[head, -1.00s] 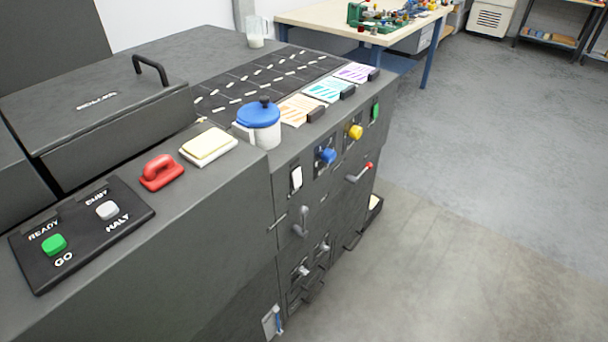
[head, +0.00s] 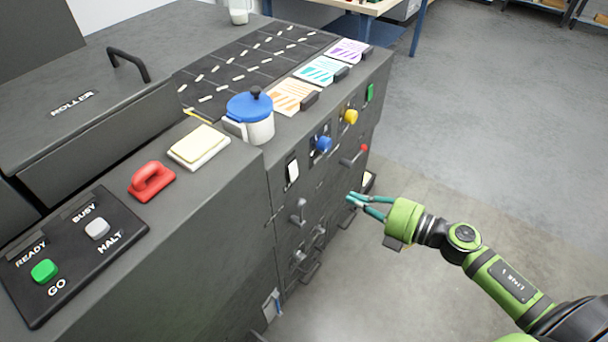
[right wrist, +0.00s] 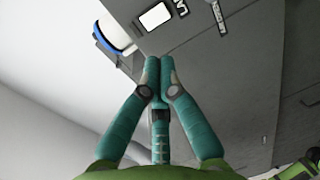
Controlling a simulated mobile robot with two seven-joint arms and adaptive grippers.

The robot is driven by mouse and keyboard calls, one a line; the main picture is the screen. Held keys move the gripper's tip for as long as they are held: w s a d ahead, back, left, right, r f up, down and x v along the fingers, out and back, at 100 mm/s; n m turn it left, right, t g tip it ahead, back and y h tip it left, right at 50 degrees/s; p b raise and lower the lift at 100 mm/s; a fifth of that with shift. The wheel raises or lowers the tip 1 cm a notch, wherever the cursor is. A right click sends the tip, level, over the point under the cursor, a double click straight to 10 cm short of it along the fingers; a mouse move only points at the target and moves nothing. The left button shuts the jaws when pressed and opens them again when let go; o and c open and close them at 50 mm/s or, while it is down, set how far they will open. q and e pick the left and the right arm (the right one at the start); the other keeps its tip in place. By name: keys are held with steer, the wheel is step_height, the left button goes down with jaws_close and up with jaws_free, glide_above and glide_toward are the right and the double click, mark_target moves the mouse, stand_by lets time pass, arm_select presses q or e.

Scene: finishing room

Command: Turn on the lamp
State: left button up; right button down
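My right gripper (head: 353,201) reaches in from the right, in front of the machine's front panel. In the right wrist view its teal fingertips (right wrist: 160,68) are together, with nothing seen between them. A white rocker switch (head: 292,170) in a dark frame sits on the front panel, left of the gripper. It also shows in the right wrist view (right wrist: 155,17), beyond the fingertips and apart from them, with partly cut-off lettering beside it. I cannot tell its on or off state. No lamp can be made out. My left gripper is not in view.
Near the switch are a grey lever (head: 299,211), a blue knob (head: 322,144), a yellow knob (head: 349,117) and a red-tipped lever (head: 357,155). A blue-lidded pot (head: 261,129) stands on the machine's top edge. The floor (head: 490,140) at the right is clear.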

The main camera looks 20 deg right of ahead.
steer(key=p, duration=0.3)
glide_toward(295, 174)
steer(key=x, duration=0.7)
